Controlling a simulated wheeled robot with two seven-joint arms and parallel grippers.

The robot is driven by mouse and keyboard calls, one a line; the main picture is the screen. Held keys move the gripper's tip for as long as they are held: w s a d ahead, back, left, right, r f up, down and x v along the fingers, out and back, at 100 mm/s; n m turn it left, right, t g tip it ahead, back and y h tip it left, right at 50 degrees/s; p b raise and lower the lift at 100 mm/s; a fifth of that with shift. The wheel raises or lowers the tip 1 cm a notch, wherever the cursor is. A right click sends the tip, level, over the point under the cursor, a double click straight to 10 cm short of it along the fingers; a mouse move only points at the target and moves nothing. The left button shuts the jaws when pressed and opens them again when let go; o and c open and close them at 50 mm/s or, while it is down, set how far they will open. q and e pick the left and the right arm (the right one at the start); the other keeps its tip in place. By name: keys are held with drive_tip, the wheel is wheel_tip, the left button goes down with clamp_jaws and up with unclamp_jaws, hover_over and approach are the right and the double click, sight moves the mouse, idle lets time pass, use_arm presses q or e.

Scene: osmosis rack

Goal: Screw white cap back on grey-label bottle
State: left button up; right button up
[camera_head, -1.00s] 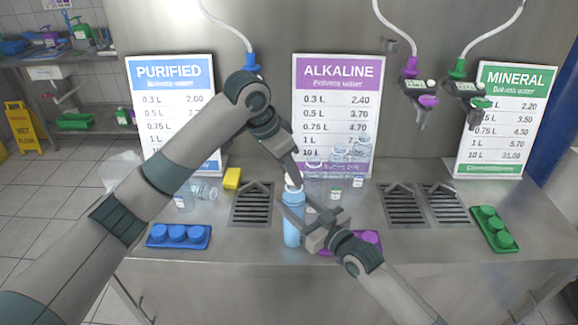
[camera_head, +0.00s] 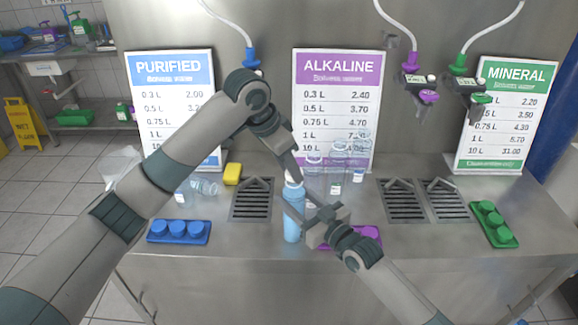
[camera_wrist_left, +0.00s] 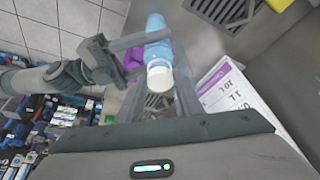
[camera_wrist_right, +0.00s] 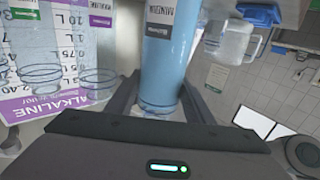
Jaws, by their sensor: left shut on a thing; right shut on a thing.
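The light blue bottle (camera_head: 292,222) stands upright near the counter's front edge. Its grey label (camera_wrist_right: 161,18) shows in the right wrist view. The white cap (camera_wrist_left: 160,77) sits at the top of the bottle; how tightly it is on cannot be told. My left gripper (camera_head: 293,180) comes down from above and is shut on the white cap, with a finger on either side. My right gripper (camera_head: 293,215) reaches in from the right and is shut on the bottle's body, below the cap.
A blue cap tray (camera_head: 179,241) lies to the left, a purple tray (camera_head: 367,233) partly behind my right gripper, and a green tray (camera_head: 494,224) at the far right. Several clear bottles (camera_head: 338,165) stand behind. A yellow sponge (camera_head: 232,174) and drain grates (camera_head: 404,201) lie on the counter.

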use_arm(q)
drive_tip(key=shift+f, duration=0.45)
